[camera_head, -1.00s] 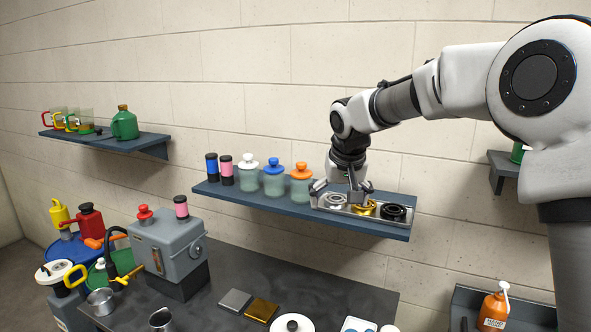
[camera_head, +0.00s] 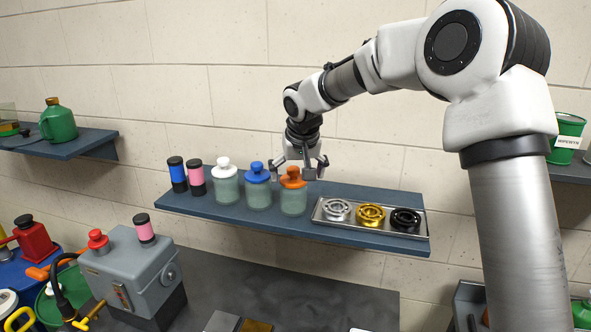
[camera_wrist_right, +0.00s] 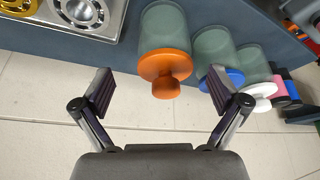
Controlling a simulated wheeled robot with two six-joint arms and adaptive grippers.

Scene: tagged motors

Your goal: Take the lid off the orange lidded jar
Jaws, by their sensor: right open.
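The orange lidded jar (camera_head: 293,202) stands on the blue-grey wall shelf, with its orange lid (camera_head: 293,178) on. The lid has a round knob on top. My right gripper (camera_head: 299,172) is at the lid's height, and in the head view its fingers appear on either side of the knob. In the right wrist view the orange lid (camera_wrist_right: 165,70) lies between the open fingers (camera_wrist_right: 160,90), and I see no contact. The blue-lidded jar shows close to one finger there. My left gripper is not in view.
A blue-lidded jar (camera_head: 257,192) and a white-lidded jar (camera_head: 224,185) stand close to the left. A metal tray (camera_head: 318,214) with silver, gold and black ring-shaped parts lies to the right. Pink (camera_head: 196,177) and blue (camera_head: 177,174) cylinders stand at the shelf's left end.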

